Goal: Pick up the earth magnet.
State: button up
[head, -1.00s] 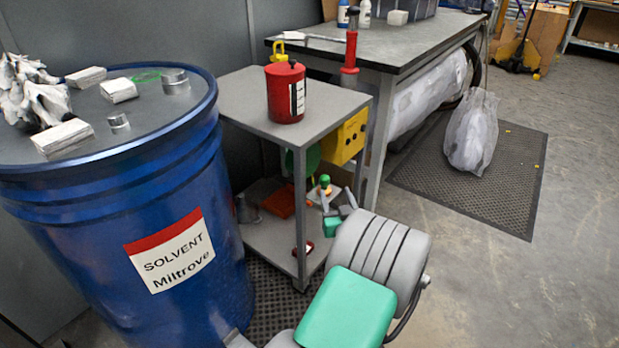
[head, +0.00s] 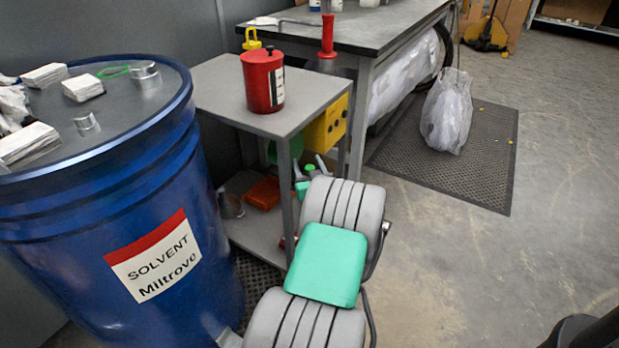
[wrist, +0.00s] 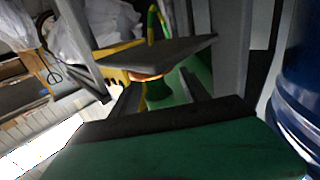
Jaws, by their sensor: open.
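The earth magnet seems to be the small green piece (head: 310,168) at the lower shelf of the grey cart, mostly hidden behind my arm in the head view. In the wrist view a green body (wrist: 158,91) with a glowing orange band stands between my fingers, and a yellow-green striped cable shows above it. My gripper (head: 309,164) is open, its fingers on either side of the green piece. It also shows in the wrist view (wrist: 161,92). I cannot tell whether the fingers touch it.
The grey cart (head: 215,83) carries a red can (head: 262,82) on top and an orange-red item (head: 264,193) below. A yellow box (head: 327,124) hangs at its side. A blue solvent drum (head: 75,225) stands close at left. Open floor (head: 450,250) lies to the right.

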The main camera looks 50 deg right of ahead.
jog(key=shift+c, duration=0.4)
grip_shut()
